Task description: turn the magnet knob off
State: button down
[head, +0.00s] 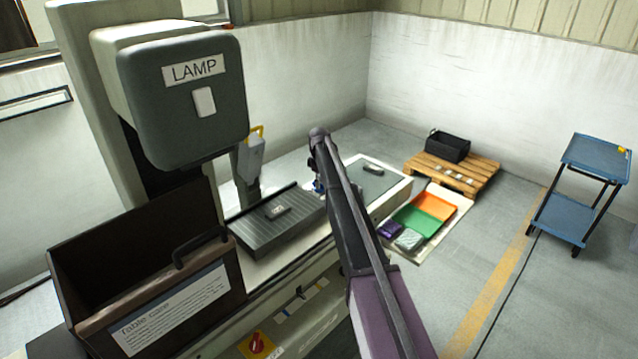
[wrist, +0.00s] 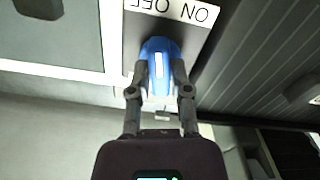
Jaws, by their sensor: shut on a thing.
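The blue magnet knob (wrist: 160,60) sits between the two fingers of my gripper (wrist: 160,88) in the wrist view. The fingers are shut on it, one on each side. A white label (wrist: 180,10) reading ON and OFF shows upside down beside the knob, partly cut by the frame edge. The knob's exact setting cannot be told. In the head view my gripper (head: 318,186) is at the right end of the grooved dark plate (head: 265,238), mostly hidden by my arm. Only a speck of blue shows there.
A small grey part (head: 277,211) lies on the grooved plate. The lamp housing (head: 187,95) hangs at the upper left, above an open-topped brown box (head: 155,270). A red rotary switch (head: 257,343) is low in front. A pallet (head: 480,172) and blue cart (head: 575,195) stand right.

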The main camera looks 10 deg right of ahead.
jog(key=n, duration=0.6)
jog(key=shift+s, duration=0.15)
dwell(0.4)
jog(key=c, duration=0.6)
grip_release()
jog(key=shift+a, duration=0.1)
jog(key=shift+o, duration=0.2)
jog(key=shift+m, duration=0.4)
